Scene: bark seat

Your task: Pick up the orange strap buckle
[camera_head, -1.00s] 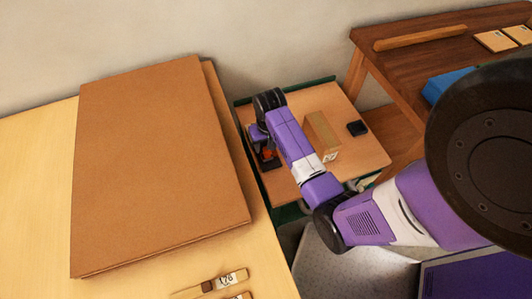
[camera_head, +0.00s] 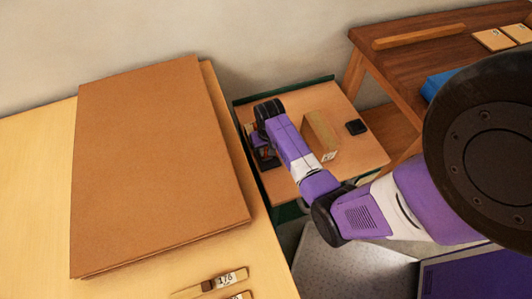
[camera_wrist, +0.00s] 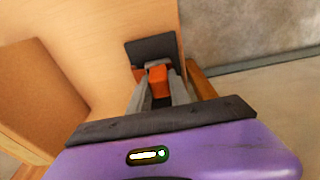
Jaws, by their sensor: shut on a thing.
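The orange strap buckle (camera_wrist: 158,74) shows in the wrist view between the two grey fingers of my gripper (camera_wrist: 157,86). The fingers are shut on it, one on each side. A dark grey flat piece (camera_wrist: 150,48) lies just beyond the buckle; I cannot tell whether it is joined to it. In the head view, my gripper (camera_head: 262,150) is at the left side of the small wooden-topped stand (camera_head: 350,165). There the buckle is mostly hidden by my arm.
A cardboard box (camera_head: 321,137) stands on the stand just right of my arm, with a small black object (camera_head: 356,127) beyond it. A large brown board (camera_head: 155,165) lies on the light table at left. A dark wooden table (camera_head: 430,55) stands at right.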

